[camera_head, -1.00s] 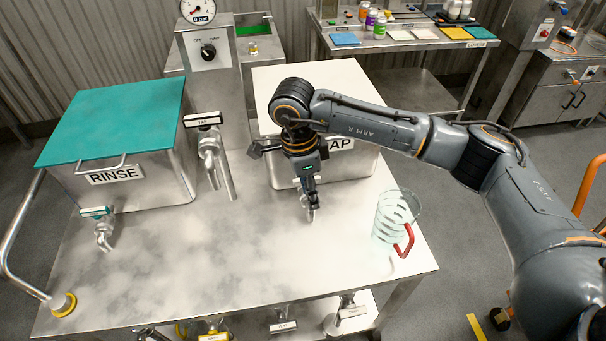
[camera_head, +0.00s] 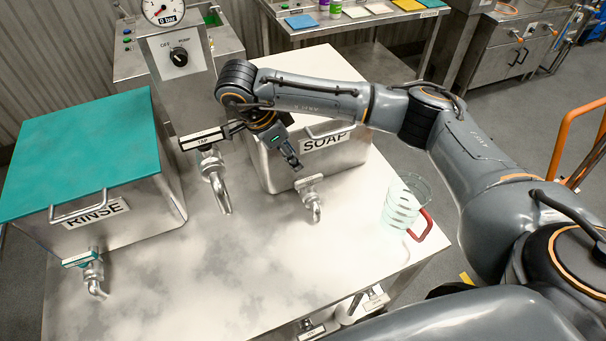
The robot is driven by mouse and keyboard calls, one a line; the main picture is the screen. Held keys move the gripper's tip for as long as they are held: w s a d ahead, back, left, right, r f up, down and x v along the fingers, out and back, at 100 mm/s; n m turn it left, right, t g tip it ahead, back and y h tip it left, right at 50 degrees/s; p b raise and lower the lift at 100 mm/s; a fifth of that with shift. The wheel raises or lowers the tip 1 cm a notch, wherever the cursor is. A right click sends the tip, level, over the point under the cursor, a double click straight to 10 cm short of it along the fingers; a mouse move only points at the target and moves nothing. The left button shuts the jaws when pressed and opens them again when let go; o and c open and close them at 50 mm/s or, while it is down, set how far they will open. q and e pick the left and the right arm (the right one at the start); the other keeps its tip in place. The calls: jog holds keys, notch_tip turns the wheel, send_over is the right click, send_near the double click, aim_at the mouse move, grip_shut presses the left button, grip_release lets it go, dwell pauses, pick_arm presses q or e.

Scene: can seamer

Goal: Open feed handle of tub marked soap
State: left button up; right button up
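The tub marked SOAP (camera_head: 349,158) is a steel box with a white lid at the back of the bench. Its tap (camera_head: 313,208) sticks out at the front, with a pale flat feed handle (camera_head: 309,182) on top. The handle lies crosswise, its right end slightly higher in the picture. My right gripper (camera_head: 294,163) points down in front of the tub, just above and left of the handle, with a small gap visible. Its fingers look narrow and close together; I cannot tell if they are shut. My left gripper is out of view.
The RINSE tub (camera_head: 150,208) with a teal lid stands at left. A central tap (camera_head: 217,185) with a labelled handle and the gauge column (camera_head: 182,75) stand between the tubs. A clear jug with a red handle (camera_head: 422,226) stands right. The front bench top is clear.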

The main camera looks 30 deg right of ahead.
aim_at(308, 179)
jog(key=x, duration=0.3)
jog(key=shift+s+d+f, duration=0.1)
jog(key=shift+d+f, duration=0.15)
jog(key=shift+f, duration=0.05)
jog(key=p+x, duration=0.1)
jog(key=x, duration=0.5)
jog(key=shift+f+p, duration=0.2)
jog(key=shift+p, duration=0.2)
jog(key=shift+f, duration=0.3)
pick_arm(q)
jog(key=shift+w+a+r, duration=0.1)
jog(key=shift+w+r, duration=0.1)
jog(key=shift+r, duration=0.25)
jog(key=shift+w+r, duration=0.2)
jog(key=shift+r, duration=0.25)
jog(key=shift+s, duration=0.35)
pick_arm(e)
grip_shut()
